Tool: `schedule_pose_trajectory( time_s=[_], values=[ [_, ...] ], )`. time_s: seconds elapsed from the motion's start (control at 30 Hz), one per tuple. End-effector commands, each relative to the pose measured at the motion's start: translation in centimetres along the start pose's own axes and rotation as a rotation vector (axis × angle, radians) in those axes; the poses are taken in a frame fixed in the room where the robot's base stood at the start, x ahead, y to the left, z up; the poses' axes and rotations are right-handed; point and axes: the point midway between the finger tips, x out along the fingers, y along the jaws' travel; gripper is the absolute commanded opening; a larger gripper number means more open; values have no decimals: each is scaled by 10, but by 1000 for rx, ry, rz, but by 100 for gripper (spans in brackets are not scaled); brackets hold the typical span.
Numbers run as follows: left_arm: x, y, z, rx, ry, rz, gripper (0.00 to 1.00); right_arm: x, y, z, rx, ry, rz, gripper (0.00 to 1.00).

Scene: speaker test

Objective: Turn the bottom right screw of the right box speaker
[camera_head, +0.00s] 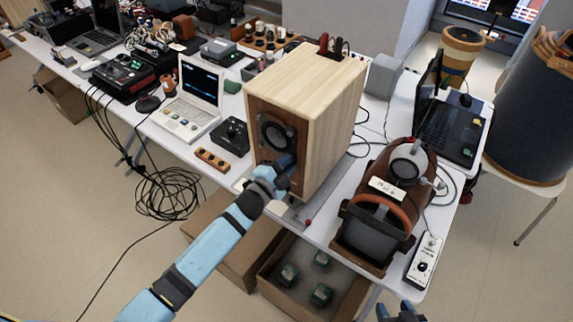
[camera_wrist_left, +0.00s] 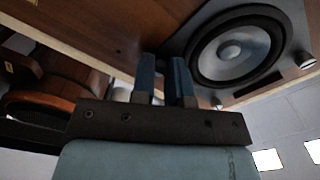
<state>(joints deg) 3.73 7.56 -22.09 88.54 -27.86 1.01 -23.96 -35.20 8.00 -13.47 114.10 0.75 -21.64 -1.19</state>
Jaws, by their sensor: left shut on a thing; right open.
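A wooden box speaker (camera_head: 318,90) stands on the white table, its dark front with a round driver (camera_head: 277,135) facing left and forward. The wrist view shows the driver (camera_wrist_left: 235,52) in a grey frame with small screws (camera_wrist_left: 305,60) at its corners. My left gripper (camera_head: 287,163) is at the lower right of the driver frame. In the wrist view, its blue fingers (camera_wrist_left: 166,66) touch or nearly touch the front panel at a frame corner. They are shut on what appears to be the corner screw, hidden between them. My right gripper (camera_head: 396,308) is open at the bottom edge, apart from the speaker.
A brown device with a curved handle (camera_head: 384,207) and a small white box (camera_head: 425,260) stand right of the speaker. A white laptop (camera_head: 190,100) and a black box (camera_head: 231,136) stand left. An open carton (camera_head: 268,281) is below the table.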

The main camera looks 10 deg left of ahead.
Motion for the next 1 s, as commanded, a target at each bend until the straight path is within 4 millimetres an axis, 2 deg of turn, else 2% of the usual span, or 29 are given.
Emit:
schedule_pose_trajectory(
  time_s=[0.4,0.9,0.93,1.0],
  values=[
    [0,0,0,162,1,0,0,2,0,3,0,1,0,53],
    [0,0,0,177,1,1,0,2,0,1,0,5,0,53],
    [0,0,0,177,1,1,19,2,0,1,0,5,0,53],
    [0,0,0,177,1,0,35,2,0,1,0,4,0,53]
  ],
)
